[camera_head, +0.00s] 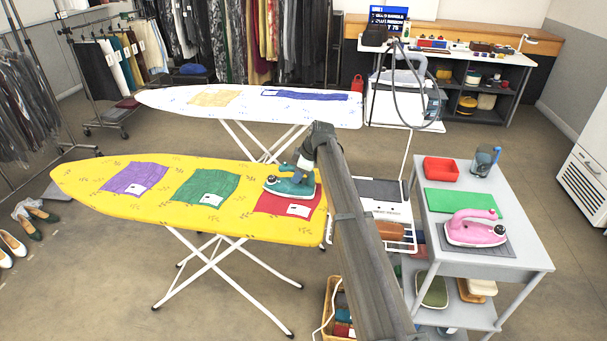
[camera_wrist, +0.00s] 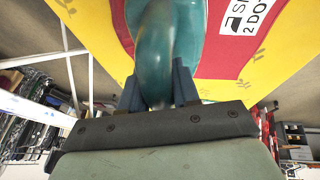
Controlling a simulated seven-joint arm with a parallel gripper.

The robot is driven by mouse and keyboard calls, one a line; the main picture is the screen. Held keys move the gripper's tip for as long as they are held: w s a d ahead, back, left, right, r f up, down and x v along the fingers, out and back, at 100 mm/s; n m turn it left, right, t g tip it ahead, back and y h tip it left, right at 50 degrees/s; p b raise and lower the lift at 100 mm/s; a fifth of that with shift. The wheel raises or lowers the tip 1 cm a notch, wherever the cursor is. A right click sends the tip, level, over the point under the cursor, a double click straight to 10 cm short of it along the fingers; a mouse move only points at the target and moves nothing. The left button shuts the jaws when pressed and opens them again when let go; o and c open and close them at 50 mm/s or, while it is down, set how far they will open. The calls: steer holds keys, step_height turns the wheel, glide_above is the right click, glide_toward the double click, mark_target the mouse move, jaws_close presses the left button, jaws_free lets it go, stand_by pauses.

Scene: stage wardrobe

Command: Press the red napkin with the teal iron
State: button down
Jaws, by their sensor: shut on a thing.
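The teal iron (camera_head: 289,187) is at the right end of the yellow ironing board (camera_head: 80,181). My gripper (camera_head: 303,163) is shut on its handle; the wrist view shows the teal handle (camera_wrist: 155,55) between my two fingers (camera_wrist: 158,88). The red napkin (camera_head: 268,206) lies on the yellow board under and around the iron, with a white label (camera_head: 298,210) at its front right. The napkin also shows in the wrist view (camera_wrist: 222,62), beside the iron. The iron looks level over the napkin's back part; whether its sole touches the cloth is hidden.
A green napkin (camera_head: 205,188) and a purple napkin (camera_head: 135,179) lie further left on the yellow board. A white ironing board (camera_head: 180,100) stands behind. A grey cart (camera_head: 500,262) at right holds a pink iron (camera_head: 475,230), green mat (camera_head: 460,201) and red tray (camera_head: 441,169).

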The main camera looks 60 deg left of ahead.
mark_target(272, 176)
steer(key=shift+s+a, duration=3.3)
steer(key=shift+a, duration=0.05)
steer(key=shift+w+a, duration=1.75)
steer(key=shift+w, duration=0.15)
steer(key=shift+w+d, duration=4.55)
steer(key=shift+w, duration=0.05)
step_height(272, 176, up, 8)
steer(key=shift+r, duration=0.15)
